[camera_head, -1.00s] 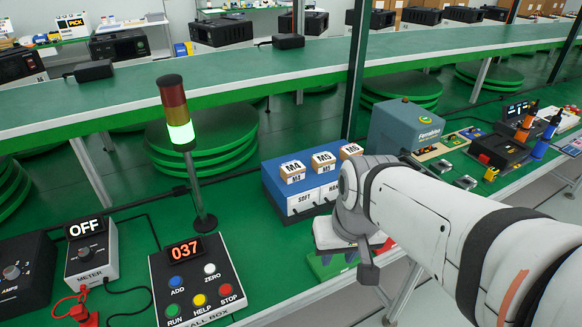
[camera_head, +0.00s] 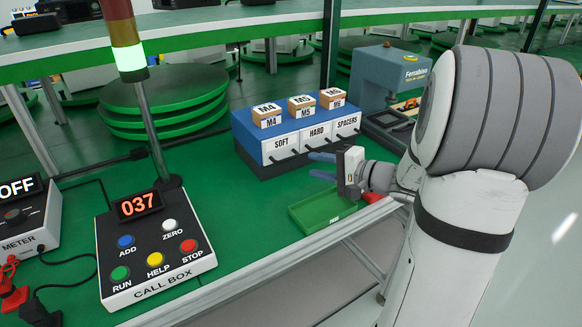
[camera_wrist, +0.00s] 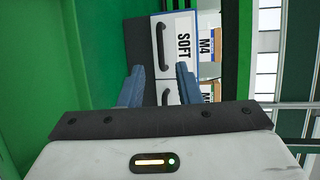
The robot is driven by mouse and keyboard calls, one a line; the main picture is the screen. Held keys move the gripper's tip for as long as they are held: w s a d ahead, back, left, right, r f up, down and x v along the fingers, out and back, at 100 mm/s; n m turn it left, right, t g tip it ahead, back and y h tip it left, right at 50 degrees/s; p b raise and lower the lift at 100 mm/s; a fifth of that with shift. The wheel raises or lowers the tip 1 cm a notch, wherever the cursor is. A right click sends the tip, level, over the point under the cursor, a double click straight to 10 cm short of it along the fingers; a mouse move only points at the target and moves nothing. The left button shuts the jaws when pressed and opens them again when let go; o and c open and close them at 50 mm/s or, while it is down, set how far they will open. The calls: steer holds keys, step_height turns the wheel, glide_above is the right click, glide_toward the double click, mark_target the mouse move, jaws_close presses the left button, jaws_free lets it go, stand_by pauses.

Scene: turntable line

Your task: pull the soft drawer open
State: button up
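The soft drawer (camera_head: 280,147) is the left one of three white drawers in a blue cabinet. It looks shut, its face in line with the others. In the wrist view the soft drawer (camera_wrist: 181,42) is ahead at the top, with its dark handle (camera_wrist: 160,46). My gripper (camera_head: 318,166) is open and empty, its blue fingers in front of the cabinet and apart from it in the head view. In the wrist view my gripper (camera_wrist: 160,72) has its fingertips near the seam between the soft drawer and its neighbour, whose handle (camera_wrist: 166,97) shows between the fingers.
The hard drawer (camera_head: 316,134) and spacers drawer (camera_head: 347,125) sit alongside. Small boxes (camera_head: 301,103) stand on top. A green tray (camera_head: 328,211) lies below my gripper. A call box (camera_head: 155,253) and lamp post (camera_head: 150,120) stand left. A grey-blue machine (camera_head: 387,75) stands right.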

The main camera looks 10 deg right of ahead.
steer(key=x, duration=0.7)
steer(key=shift+a, duration=0.15)
jaws_close()
steer(key=shift+b, duration=0.3)
